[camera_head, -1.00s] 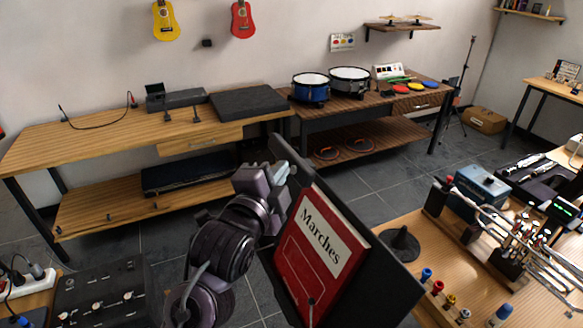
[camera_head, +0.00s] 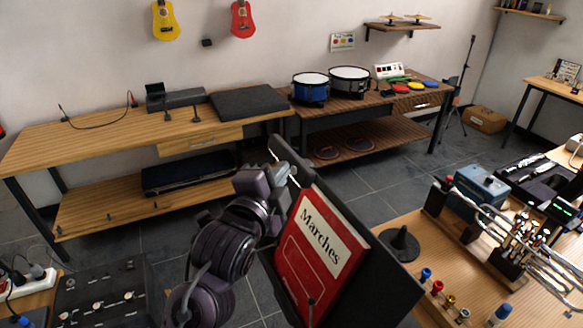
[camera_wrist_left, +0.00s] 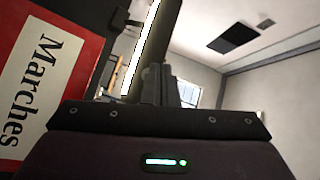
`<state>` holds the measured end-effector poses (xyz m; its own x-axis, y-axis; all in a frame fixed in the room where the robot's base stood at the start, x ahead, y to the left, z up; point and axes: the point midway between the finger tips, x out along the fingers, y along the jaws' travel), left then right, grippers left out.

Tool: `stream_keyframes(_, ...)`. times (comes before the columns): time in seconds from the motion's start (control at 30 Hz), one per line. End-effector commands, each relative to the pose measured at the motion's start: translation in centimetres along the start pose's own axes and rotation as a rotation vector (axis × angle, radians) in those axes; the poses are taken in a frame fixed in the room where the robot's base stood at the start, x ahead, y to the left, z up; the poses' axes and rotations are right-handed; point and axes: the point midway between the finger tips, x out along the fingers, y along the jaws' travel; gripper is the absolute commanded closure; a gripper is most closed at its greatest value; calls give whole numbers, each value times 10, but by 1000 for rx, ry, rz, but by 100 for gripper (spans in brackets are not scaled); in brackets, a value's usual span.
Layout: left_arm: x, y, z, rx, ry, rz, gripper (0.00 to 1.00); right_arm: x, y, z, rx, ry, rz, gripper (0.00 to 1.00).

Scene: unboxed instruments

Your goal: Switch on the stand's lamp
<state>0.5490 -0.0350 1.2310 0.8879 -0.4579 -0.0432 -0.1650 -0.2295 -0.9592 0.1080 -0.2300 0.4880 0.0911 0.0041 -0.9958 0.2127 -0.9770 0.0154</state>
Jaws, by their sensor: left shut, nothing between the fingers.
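The black music stand (camera_head: 374,287) holds a red book labelled Marches (camera_head: 319,251), which also shows in the left wrist view (camera_wrist_left: 38,75). A dark lamp bar (camera_head: 291,152) runs along the stand's upper left edge. In the left wrist view the lamp bar (camera_wrist_left: 160,42) has a bright white strip along its left side. My left gripper (camera_head: 287,170) is shut and empty. In its wrist view the fingertips (camera_wrist_left: 170,82) are close to the near part of the bar. I cannot tell whether they touch it, and no switch is clearly visible. My right gripper is not in view.
A wooden workbench (camera_head: 40,145) stands behind on the left.

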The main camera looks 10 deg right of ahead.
Motion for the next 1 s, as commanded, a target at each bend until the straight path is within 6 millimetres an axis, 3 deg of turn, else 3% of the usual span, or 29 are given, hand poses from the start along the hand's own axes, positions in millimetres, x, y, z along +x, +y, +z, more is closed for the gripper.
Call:
stream_keyframes(0.47,-7,-6,5,0,-1,-1,100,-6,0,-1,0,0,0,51)
stream_keyframes(1.0,-42,-32,31,1,-2,0,100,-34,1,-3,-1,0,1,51)
